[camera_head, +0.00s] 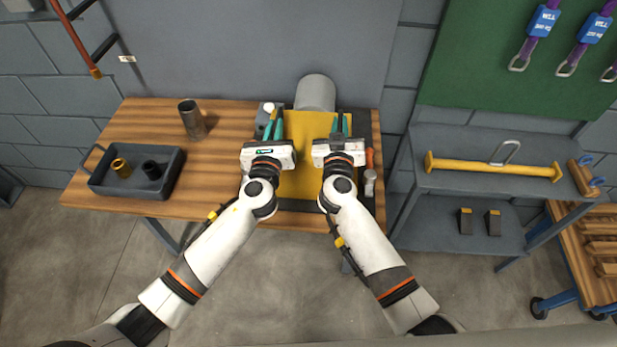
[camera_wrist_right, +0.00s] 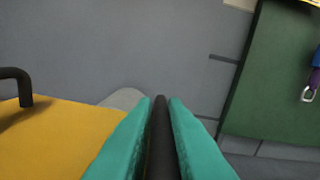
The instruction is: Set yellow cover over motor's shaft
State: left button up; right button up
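The yellow cover (camera_head: 304,167) lies between my two grippers in the head view. It fills the lower left of the right wrist view (camera_wrist_right: 60,140), with a black handle (camera_wrist_right: 22,88) on it. The grey rounded motor body (camera_head: 316,92) stands behind the cover. The motor's shaft is hidden. My right gripper (camera_head: 341,124) is at the cover's right side, its teal fingers closed on both sides of a black handle bar (camera_wrist_right: 160,140). My left gripper (camera_head: 273,124) is at the cover's left side. What lies between its fingers is too small to tell.
A grey tray (camera_head: 104,188) with a brass part (camera_head: 121,167) and a black part (camera_head: 151,169) is on the left of the wooden table (camera_head: 225,168). A dark cylinder (camera_head: 192,120) stands behind it. Small tools lie right of the cover. A grey shelf (camera_head: 470,186) stands further right.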

pick_arm(q)
jog(key=o, duration=0.4)
jog(key=shift+d+r, duration=0.15)
jog(key=shift+r, duration=0.05)
pick_arm(e)
jog(key=o, duration=0.4)
jog(key=shift+s+a, duration=0.1)
jog(key=shift+a, duration=0.05)
pick_arm(q)
jog(key=shift+o, duration=0.2)
jog(key=shift+s, duration=0.1)
pick_arm(e)
jog(key=shift+o, duration=0.2)
pick_arm(q)
jog(key=shift+f, duration=0.1)
pick_arm(e)
jog(key=shift+r, duration=0.1)
jog(key=shift+s, duration=0.1)
pick_arm(q)
jog(key=s+a, duration=0.2)
jog(key=s, duration=0.9)
jog(key=shift+s, duration=0.4)
pick_arm(e)
jog(key=s+a, duration=0.1)
jog(key=s, duration=1)
jog(key=shift+s+a, duration=0.3)
jog(key=shift+s, duration=0.05)
